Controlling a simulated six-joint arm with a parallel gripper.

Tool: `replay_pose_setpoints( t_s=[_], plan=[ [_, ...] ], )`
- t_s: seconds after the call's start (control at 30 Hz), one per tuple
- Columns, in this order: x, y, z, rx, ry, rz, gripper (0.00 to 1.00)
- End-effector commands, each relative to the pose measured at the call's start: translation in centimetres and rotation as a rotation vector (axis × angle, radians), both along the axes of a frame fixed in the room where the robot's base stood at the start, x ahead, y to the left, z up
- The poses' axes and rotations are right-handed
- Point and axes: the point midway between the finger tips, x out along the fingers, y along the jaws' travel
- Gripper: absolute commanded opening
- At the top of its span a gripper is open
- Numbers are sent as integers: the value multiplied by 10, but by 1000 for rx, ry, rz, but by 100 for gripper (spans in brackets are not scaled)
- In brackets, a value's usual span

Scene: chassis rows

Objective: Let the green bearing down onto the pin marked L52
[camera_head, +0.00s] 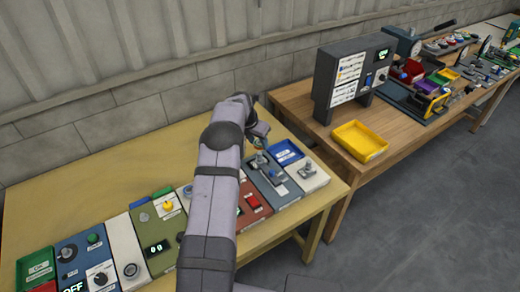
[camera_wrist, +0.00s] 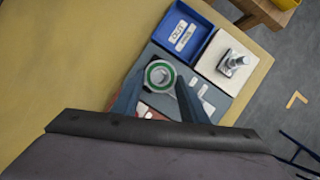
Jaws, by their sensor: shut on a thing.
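The green bearing (camera_wrist: 150,74), a ring with a green band and a pale rim, sits between the two fingers of my gripper (camera_wrist: 161,79) in the wrist view. The fingers are shut on it. Below it is a dark grey panel (camera_wrist: 205,84) with small white labels too blurred to read. Something metallic shows just beside the bearing's lower right. I cannot make out a pin marked L52, or whether the bearing touches anything beneath. In the head view my gripper (camera_head: 259,142) is above the panel row, mostly hidden by my arm.
A blue tray (camera_wrist: 206,34) with white labels lies just beyond the bearing. A white plate with an upright metal fitting (camera_wrist: 232,64) stands to the right. In the head view several panels line the yellow table (camera_head: 95,205). A yellow tray (camera_head: 360,141) sits on the neighbouring table.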

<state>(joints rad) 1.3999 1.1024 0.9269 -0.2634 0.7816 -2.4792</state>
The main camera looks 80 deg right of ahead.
Motion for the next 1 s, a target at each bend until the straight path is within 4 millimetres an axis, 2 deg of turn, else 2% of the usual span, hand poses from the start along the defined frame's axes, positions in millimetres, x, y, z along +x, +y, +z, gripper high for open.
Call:
replay_pose_setpoints(
  t_s=[0.23,0.57,1.0],
  plan=[
    [1,-4,3,-2,0,119,10],
    [1,-3,1,-2,1,139,10],
    [1,-3,-18,-1,1,138,10]
  ],
)
